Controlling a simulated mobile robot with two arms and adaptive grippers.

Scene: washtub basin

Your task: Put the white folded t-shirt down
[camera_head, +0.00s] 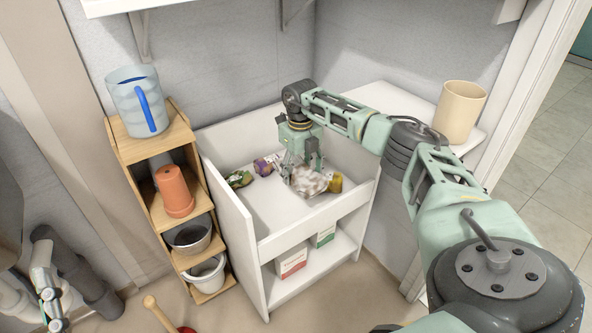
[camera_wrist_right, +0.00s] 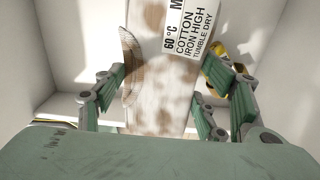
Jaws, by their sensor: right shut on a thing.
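The white folded t-shirt (camera_head: 311,183) has brown stains and is inside the white basin (camera_head: 233,212), near its front right. My right gripper (camera_head: 302,165) points down into the basin and is shut on the t-shirt. In the right wrist view the t-shirt (camera_wrist_right: 155,75) lies between the finger pairs of my right gripper (camera_wrist_right: 160,108), with a care label (camera_wrist_right: 190,30) at the top. I cannot tell whether the t-shirt touches the basin floor.
A purple item (camera_head: 264,166), a green packet (camera_head: 239,179) and a yellow item (camera_head: 335,182) are in the basin near the t-shirt. A wooden shelf (camera_head: 150,148) with a blue-handled jug (camera_head: 138,103) stands at left; a beige cup (camera_head: 459,112) stands on the right ledge.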

